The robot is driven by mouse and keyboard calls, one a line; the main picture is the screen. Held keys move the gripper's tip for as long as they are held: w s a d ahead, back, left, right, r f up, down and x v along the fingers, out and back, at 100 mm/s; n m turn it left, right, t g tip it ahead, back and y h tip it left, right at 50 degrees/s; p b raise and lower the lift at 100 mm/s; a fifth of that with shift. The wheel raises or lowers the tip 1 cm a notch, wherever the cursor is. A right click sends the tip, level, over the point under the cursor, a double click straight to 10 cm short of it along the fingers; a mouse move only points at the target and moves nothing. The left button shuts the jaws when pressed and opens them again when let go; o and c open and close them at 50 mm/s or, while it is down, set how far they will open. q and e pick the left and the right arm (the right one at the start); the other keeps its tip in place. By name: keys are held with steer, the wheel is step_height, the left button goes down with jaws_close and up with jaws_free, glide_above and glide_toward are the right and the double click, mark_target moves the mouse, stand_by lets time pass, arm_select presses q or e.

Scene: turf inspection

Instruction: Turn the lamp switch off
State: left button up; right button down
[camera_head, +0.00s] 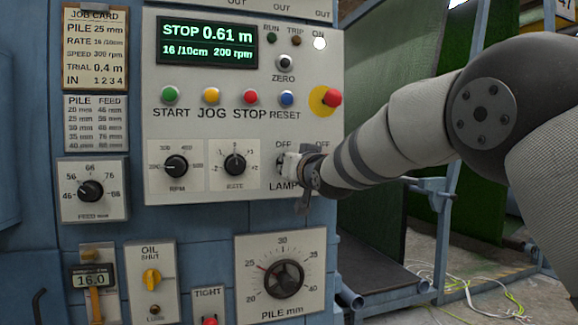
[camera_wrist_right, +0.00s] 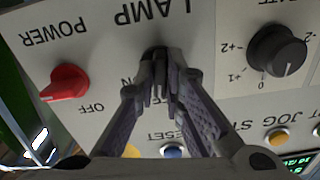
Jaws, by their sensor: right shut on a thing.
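The control panel (camera_head: 200,120) carries the lamp switch, under an OFF mark and above the LAMP label. My right gripper (camera_head: 292,163) reaches in from the right and covers most of the switch in the head view. In the right wrist view, which is upside down, the fingertips (camera_wrist_right: 163,72) are closed together on the dark lamp switch (camera_wrist_right: 155,52). Only a little of the switch shows, so its position cannot be told. The white ON light (camera_head: 319,43) at the panel's top right is bright. My left gripper is not in view.
Beside the lamp switch are the red power switch (camera_wrist_right: 65,82) and the rate knob (camera_head: 235,164). The reset button (camera_head: 287,98) and red stop knob (camera_head: 331,97) sit above. A large pile dial (camera_head: 284,278) is below. Loose cables (camera_head: 475,290) lie on the floor at right.

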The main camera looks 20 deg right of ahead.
steer(key=shift+n, duration=0.9)
steer(key=c, duration=1.7)
jaws_free()
steer(key=s, duration=0.7)
steer(key=shift+s+d, duration=0.15)
steer(key=shift+s, duration=0.15)
